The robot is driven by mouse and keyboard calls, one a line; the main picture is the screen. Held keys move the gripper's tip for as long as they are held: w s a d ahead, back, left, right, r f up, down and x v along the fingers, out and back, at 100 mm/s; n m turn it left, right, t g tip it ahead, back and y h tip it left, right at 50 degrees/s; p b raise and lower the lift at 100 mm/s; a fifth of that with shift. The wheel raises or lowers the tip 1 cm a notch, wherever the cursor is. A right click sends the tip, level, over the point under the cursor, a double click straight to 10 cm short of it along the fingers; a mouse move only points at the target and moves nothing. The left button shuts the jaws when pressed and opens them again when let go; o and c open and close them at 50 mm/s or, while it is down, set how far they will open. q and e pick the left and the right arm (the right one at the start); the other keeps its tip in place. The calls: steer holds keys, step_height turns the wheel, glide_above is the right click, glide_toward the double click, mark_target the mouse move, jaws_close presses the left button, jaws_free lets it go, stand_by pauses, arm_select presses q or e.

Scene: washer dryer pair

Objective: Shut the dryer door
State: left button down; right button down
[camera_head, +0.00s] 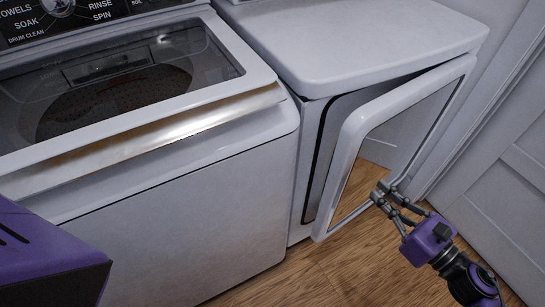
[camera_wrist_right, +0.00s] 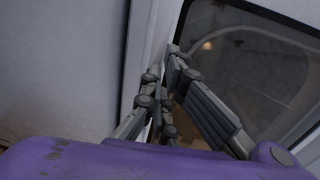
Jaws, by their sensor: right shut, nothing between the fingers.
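The white dryer (camera_head: 365,45) stands on the right of the head view. Its door (camera_head: 345,150), a white frame around a dark glass pane, stands partly open, with a gap between its left edge and the dryer body. My right gripper (camera_head: 381,193) is shut and empty, in front of the door's lower part. In the right wrist view, my gripper's fingertips (camera_wrist_right: 172,52) are close to the white door frame (camera_wrist_right: 153,35) beside the glass; I cannot tell whether they touch it. My left gripper is not in view.
A white top-loading washer (camera_head: 190,200) with a glass lid (camera_head: 115,85) stands directly left of the dryer. A white panelled door (camera_head: 500,190) is close on the right. Wooden floor (camera_head: 330,270) is clear in front of the dryer.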

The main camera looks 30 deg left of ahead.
mark_target(349, 167)
steer(key=x, duration=0.6)
steer(key=shift+w+a, duration=0.25)
steer(key=shift+a, duration=0.1)
steer(key=shift+w+a, duration=0.1)
steer(key=shift+a, duration=0.15)
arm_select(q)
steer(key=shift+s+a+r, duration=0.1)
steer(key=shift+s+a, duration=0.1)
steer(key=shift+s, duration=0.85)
